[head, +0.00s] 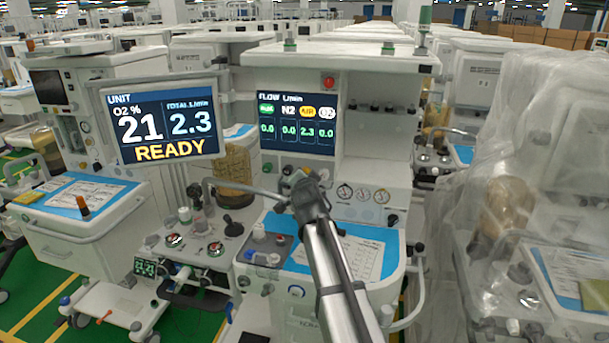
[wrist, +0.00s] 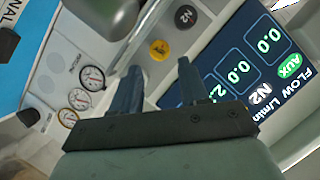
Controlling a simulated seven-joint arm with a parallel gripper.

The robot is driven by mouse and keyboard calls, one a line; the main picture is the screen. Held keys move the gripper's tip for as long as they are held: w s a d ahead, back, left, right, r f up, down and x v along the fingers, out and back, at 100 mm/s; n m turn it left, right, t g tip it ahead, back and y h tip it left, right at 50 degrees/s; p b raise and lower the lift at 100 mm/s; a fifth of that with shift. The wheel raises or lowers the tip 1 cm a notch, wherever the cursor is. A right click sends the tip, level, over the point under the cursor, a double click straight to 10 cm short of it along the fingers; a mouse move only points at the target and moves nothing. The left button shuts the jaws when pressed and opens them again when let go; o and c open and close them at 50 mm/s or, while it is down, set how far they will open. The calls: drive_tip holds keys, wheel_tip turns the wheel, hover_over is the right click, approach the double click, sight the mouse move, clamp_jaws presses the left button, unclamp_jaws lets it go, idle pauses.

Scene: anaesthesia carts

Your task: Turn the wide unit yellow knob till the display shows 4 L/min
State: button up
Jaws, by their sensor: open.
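The yellow knob (wrist: 159,50) is a round yellow cap with dark lettering on the pale panel in the wrist view. My gripper (wrist: 158,65) is open, one finger on each side of the line to the knob; the tips look just short of it, and I cannot tell any contact. In the head view my gripper (head: 304,190) is at the panel's knob row and hides the yellow knob. The flow display (head: 297,123) reads 2.3 under the yellow AIR label and 0.0 under the others. The unit display (head: 163,122) shows O2 21, total 2.3 and READY.
Round gauges (wrist: 92,77) line the panel. A worktop with a paper sheet (head: 345,257) lies below my arm. Plastic-wrapped carts stand at right.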

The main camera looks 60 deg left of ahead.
sight(306, 171)
drive_tip(key=x, duration=0.8)
drive_tip(key=shift+w+a+f, duration=0.15)
drive_tip(key=shift+a, duration=0.2)
drive_tip(key=shift+c, duration=0.4)
drive_tip(key=c, duration=0.6)
